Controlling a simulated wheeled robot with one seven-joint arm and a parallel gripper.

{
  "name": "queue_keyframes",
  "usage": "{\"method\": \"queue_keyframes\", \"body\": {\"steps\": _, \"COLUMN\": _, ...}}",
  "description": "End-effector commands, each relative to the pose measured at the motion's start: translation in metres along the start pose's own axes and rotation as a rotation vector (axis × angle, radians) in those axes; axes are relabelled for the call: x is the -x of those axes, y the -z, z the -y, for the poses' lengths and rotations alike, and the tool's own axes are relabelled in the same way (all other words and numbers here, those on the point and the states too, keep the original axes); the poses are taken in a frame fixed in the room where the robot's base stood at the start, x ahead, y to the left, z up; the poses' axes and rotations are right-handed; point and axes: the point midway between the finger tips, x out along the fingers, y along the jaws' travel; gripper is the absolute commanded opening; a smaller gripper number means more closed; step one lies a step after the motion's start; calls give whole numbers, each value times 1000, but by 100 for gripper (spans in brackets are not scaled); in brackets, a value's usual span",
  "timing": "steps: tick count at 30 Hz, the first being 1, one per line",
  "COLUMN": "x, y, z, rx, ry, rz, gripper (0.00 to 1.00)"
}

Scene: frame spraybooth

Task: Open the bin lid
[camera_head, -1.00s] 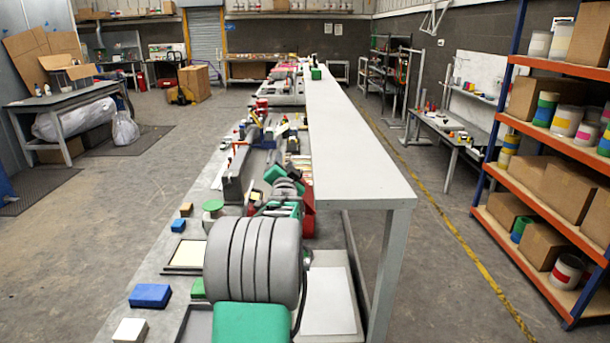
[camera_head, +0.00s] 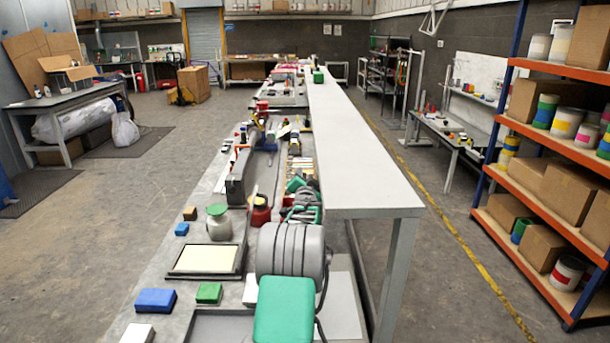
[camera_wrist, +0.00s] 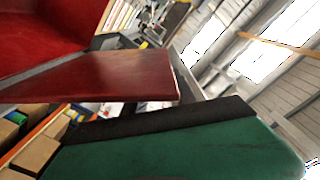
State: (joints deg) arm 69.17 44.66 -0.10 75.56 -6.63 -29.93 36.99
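My gripper (camera_head: 302,205) is over the bench's right side, beside the long raised shelf, small and partly hidden by my own arm. In the wrist view, a green part with a black edge (camera_wrist: 190,140), seemingly part of my gripper, fills the lower right. A dark red box-like thing with a flat panel (camera_wrist: 110,80) fills the upper left. A gap separates the panel's tip from the black edge, and I see no contact there. I cannot tell whether the red thing is the bin and its lid.
The grey bench holds a shallow tray (camera_head: 205,260), a green-capped jar (camera_head: 218,223), a red container (camera_head: 260,212), and blue (camera_head: 155,300) and green (camera_head: 209,293) blocks. The pale raised shelf (camera_head: 355,150) runs along the right.

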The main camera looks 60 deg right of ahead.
Motion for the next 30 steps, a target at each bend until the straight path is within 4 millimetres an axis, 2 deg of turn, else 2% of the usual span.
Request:
{"method": "queue_keyframes", "body": {"steps": 7, "x": -1, "y": 0, "z": 0, "rx": 0, "ry": 0, "rz": 0, "gripper": 32}}
{"method": "queue_keyframes", "body": {"steps": 19, "x": -1, "y": 0, "z": 0, "rx": 0, "ry": 0, "rz": 0, "gripper": 0}}
{"method": "queue_keyframes", "body": {"steps": 30, "x": -1, "y": -1, "z": -1, "rx": 0, "ry": -2, "rz": 1, "gripper": 0}}
